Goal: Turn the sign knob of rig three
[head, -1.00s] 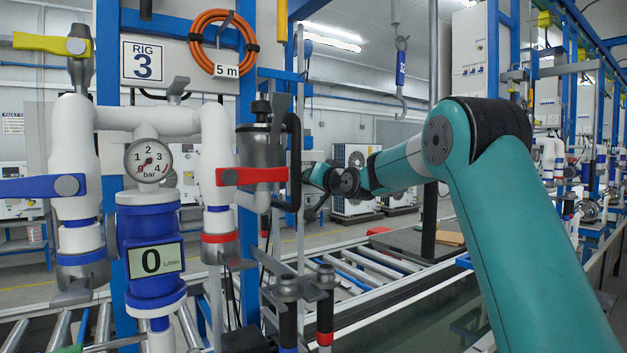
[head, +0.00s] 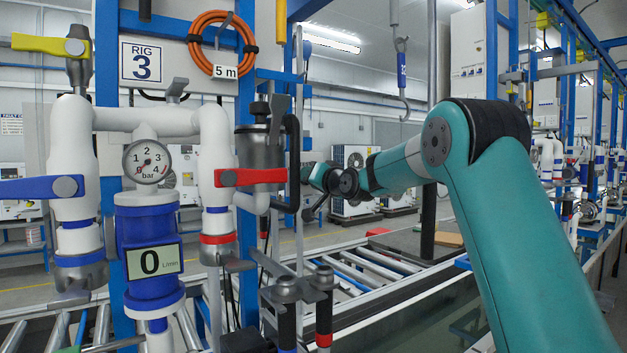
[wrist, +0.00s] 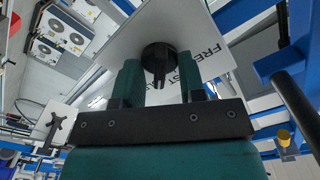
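In the wrist view a black round knob (wrist: 158,60) with a raised grip bar sits on a pale sign board (wrist: 130,40) with partly hidden dark lettering. Rig three (head: 150,230) carries a "RIG 3" plate (head: 139,62) in the head view. My arm reaches behind the rig's right side there, and the fingers, knob and sign board cannot be made out.
The rig has a yellow lever (head: 38,43), a blue lever (head: 35,187) and a red lever (head: 250,177). A gauge (head: 147,161) and an orange hose coil (head: 222,44) are on it. A hook (head: 403,95) hangs near my arm. A roller conveyor (head: 375,268) runs below.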

